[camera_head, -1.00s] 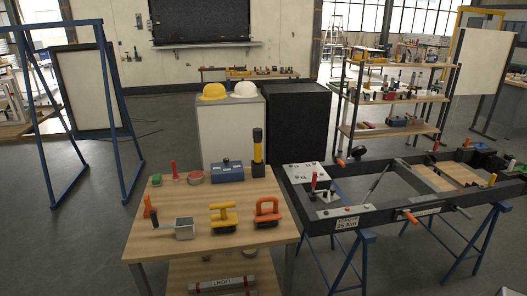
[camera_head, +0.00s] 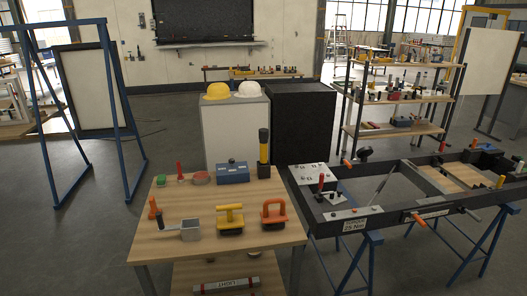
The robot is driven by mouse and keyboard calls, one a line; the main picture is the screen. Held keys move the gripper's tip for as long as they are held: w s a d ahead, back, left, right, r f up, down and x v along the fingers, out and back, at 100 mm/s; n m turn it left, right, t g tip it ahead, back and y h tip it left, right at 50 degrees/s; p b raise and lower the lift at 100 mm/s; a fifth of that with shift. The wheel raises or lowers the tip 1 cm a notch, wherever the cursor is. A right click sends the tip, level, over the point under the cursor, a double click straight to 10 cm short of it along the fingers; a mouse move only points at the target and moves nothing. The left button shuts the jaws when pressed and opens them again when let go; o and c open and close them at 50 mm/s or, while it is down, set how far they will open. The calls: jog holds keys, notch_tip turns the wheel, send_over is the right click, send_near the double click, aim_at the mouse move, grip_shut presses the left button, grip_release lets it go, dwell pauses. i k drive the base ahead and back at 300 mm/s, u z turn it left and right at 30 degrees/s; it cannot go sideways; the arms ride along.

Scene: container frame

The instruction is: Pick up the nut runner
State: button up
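A wooden table (camera_head: 272,245) stands at the front centre with tools on it. At its back right corner a black and yellow tool (camera_head: 263,148) stands upright; it may be the nut runner, but I cannot tell for sure. A blue box (camera_head: 232,174) is beside it on the left. My gripper is not in view.
A dark frame on blue trestles (camera_head: 372,217) stands close to the table's right side, with tools on it. A grey cabinet (camera_head: 236,132) with yellow and white helmets and a black cabinet (camera_head: 302,125) stand behind. Open floor lies to the left, before a blue stand (camera_head: 123,105).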

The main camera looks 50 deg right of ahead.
aim_at(262, 133)
jog(key=z, duration=0.05)
jog(key=i, duration=1)
jog(key=u, duration=0.05)
